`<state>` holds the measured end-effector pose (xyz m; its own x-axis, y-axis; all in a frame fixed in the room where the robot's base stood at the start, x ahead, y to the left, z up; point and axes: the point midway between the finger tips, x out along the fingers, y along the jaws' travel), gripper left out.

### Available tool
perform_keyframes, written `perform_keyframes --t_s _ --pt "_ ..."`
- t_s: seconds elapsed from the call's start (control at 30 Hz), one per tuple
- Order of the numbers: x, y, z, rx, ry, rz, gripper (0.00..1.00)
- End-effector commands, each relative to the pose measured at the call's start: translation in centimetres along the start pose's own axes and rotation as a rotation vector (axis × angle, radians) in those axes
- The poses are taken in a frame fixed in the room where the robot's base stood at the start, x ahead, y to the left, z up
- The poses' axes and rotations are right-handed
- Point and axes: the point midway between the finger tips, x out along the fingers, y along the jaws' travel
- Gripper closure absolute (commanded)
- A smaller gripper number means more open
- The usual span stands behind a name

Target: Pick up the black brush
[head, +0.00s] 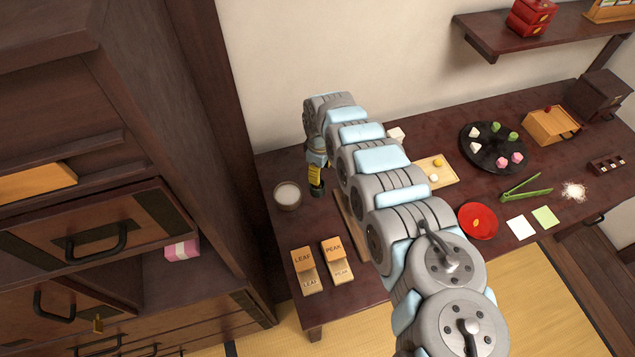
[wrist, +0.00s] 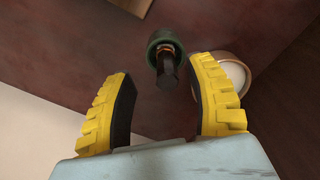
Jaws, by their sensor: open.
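In the wrist view, a dark upright thing (wrist: 167,72) with a black shaft, a brownish ring and a dark green round part lies just beyond the fingertips. It looks like the black brush, perhaps standing in a green holder; I cannot tell for sure. My gripper (wrist: 160,70) is open, its two yellow fingers apart, with the black shaft showing between their tips, nearer the right finger. No contact is visible. In the head view, my gripper (head: 316,176) points down over the left end of the table, and the brush cannot be told apart there.
A pale round bowl (head: 288,195) stands close left of the gripper; it shows partly behind the right finger in the wrist view (wrist: 236,72). A dark cabinet (head: 150,130) rises on the left.

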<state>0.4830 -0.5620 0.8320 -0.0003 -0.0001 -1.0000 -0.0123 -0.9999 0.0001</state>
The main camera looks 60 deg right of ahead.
Motion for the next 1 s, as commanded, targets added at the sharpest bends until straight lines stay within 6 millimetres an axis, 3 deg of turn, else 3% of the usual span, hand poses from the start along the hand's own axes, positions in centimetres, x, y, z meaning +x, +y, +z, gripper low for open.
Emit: perform_keyframes --t_s 0.43,0.77,0.97,1.0 --pt "4.3 -0.6 -0.8 -0.001 0.002 0.0 0.45" --pt "4.7 -0.5 -0.6 0.001 0.0 0.0 0.45" --pt "4.7 -0.5 -0.6 0.001 0.0 0.0 0.99" --pt "4.7 -0.5 -0.6 0.001 0.0 0.0 1.0"
